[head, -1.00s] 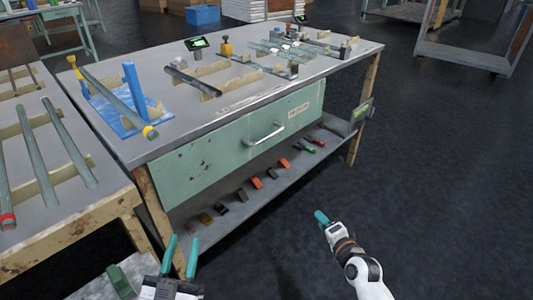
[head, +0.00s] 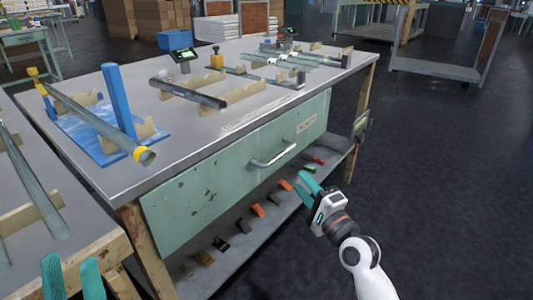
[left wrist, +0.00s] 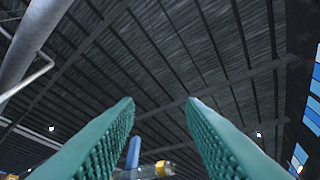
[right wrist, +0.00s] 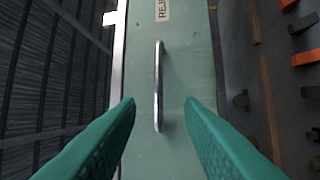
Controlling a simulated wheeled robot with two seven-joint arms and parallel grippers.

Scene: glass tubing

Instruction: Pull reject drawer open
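The reject drawer (head: 225,187) is a worn green front under the workbench top, with a label near its right end. It looks closed. Its silver bar handle (head: 273,155) is at mid-front; in the right wrist view the handle (right wrist: 158,86) stands between my open fingers, some way ahead of them. My right gripper (head: 309,185) is open and empty, in front of the drawer and to the lower right of the handle. My left gripper (head: 73,272) is open and empty at the lower left, by the left table; the left wrist view shows its spread fingers (left wrist: 160,100) pointing up at the roof.
The bench top (head: 185,135) carries glass tubes on wooden cradles, a blue stand (head: 120,102) and small devices. A lower shelf (head: 243,243) below the drawer holds several coloured blocks. A second table (head: 68,225) stands at left.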

